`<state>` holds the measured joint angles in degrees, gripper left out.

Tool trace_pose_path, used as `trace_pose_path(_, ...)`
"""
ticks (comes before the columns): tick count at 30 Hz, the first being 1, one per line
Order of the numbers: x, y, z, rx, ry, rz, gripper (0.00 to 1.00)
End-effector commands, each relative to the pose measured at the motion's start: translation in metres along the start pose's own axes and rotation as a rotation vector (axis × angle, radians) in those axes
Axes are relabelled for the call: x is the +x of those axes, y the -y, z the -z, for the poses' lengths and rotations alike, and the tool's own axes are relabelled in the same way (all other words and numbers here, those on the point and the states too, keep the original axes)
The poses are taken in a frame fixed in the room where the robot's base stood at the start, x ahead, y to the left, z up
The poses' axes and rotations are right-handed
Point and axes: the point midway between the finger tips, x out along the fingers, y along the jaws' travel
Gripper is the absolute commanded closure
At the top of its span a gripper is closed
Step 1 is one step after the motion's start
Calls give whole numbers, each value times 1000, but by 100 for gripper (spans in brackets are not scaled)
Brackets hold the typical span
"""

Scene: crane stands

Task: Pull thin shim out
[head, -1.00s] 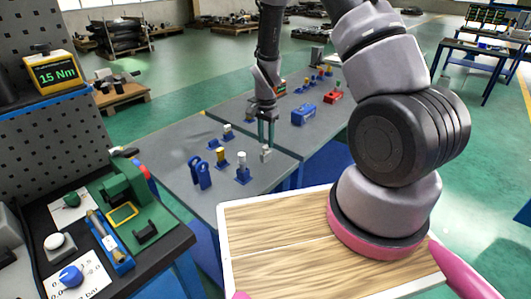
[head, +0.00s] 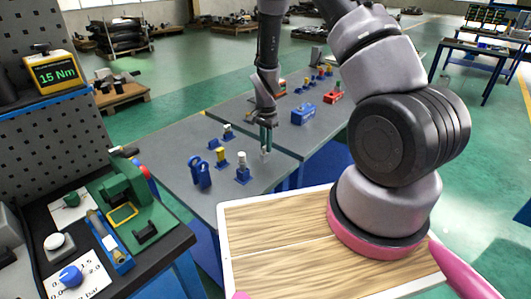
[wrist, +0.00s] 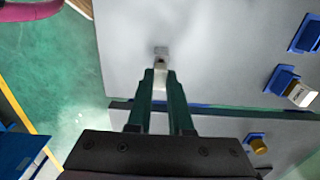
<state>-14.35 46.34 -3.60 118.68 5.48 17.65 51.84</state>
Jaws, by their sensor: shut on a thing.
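My gripper (head: 266,147) points down at the near table, with its green fingers close together. It is shut on a small pale metal piece (head: 264,155) near the table's front right edge. In the wrist view, the fingertips (wrist: 161,74) meet at the pale piece (wrist: 161,52), which has a dark spot on it. The piece appears to stand on the grey table top. The thin shim cannot be told apart from this piece, as the fingers cover part of it.
On the near table (head: 225,195), a blue double-pronged stand (head: 200,173) and a blue-based stand with a pale top (head: 242,167) are left of my gripper. A red block (head: 333,93) and a blue block (head: 302,114) are on the far table. Bare table lies in front.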

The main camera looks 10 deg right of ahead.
Motion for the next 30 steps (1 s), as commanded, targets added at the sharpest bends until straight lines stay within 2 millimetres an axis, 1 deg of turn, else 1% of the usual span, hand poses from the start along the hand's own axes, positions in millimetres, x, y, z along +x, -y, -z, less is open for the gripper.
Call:
trace_pose_path(5, -4, 1, 0, 0, -1, 1, 100)
trace_pose_path(30, -46, 0, 0, 0, -1, 2, 100)
